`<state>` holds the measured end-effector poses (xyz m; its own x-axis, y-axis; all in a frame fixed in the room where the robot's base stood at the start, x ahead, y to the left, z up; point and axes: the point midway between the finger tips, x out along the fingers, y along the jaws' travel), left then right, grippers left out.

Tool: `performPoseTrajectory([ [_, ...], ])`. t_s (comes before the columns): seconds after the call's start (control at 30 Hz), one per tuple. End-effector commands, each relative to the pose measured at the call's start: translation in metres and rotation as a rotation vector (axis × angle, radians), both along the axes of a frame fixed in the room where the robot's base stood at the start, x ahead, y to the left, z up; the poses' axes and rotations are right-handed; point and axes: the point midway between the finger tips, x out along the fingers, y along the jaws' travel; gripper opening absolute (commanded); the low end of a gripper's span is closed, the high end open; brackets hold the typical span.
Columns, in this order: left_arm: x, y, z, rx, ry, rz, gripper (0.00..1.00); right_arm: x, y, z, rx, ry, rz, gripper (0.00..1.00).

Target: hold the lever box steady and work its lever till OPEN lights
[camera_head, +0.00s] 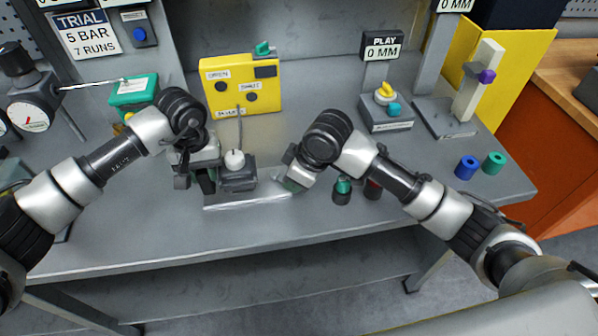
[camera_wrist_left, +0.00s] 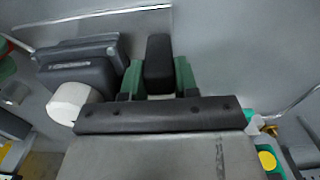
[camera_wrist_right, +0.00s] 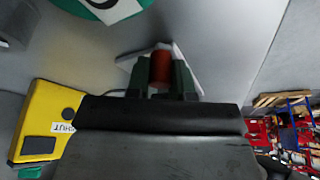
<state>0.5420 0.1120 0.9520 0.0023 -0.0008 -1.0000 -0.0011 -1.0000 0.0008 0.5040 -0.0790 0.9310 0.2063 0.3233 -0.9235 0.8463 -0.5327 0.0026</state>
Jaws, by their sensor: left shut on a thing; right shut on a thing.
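The grey lever box (camera_head: 238,178) with a white round knob (camera_head: 235,158) stands on the bench at a pale base plate (camera_head: 235,203). My left gripper (camera_head: 203,182) is beside the box, its green fingers (camera_wrist_left: 158,78) shut on a black block (camera_wrist_left: 158,62). The box shows left of that block in the left wrist view (camera_wrist_left: 85,66). My right gripper (camera_head: 294,182) is at the plate's right end, shut on a red grip (camera_wrist_right: 160,68); the head view hides this grip. The yellow panel (camera_head: 270,100) has two round lamps, both dark, and small labels.
A teal and a dark red cylinder (camera_head: 373,189) stand close right of my right gripper. Blue (camera_head: 467,167) and teal (camera_head: 493,162) cylinders stand farther right. A gauge (camera_head: 32,115) and green box (camera_head: 134,92) are at left. The front strip of bench is clear.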

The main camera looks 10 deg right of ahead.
Motion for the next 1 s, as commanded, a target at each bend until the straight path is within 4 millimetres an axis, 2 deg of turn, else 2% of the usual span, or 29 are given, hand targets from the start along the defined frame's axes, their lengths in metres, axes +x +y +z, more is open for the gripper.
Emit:
performPoseTrajectory([
  [0.03,-0.001,0.002,-0.005,0.005,0.006,0.007,0.0,-0.003,0.003,-0.001,0.001,0.001,-0.04,0.0],
  [0.6,-0.001,0.002,-0.005,0.005,0.006,0.007,0.0,-0.016,0.031,-0.001,0.004,0.004,-0.532,0.0],
  [1.0,-0.001,0.002,-0.005,0.004,0.005,0.007,0.0,-0.017,0.039,-0.001,0.003,0.004,-0.692,0.0],
])
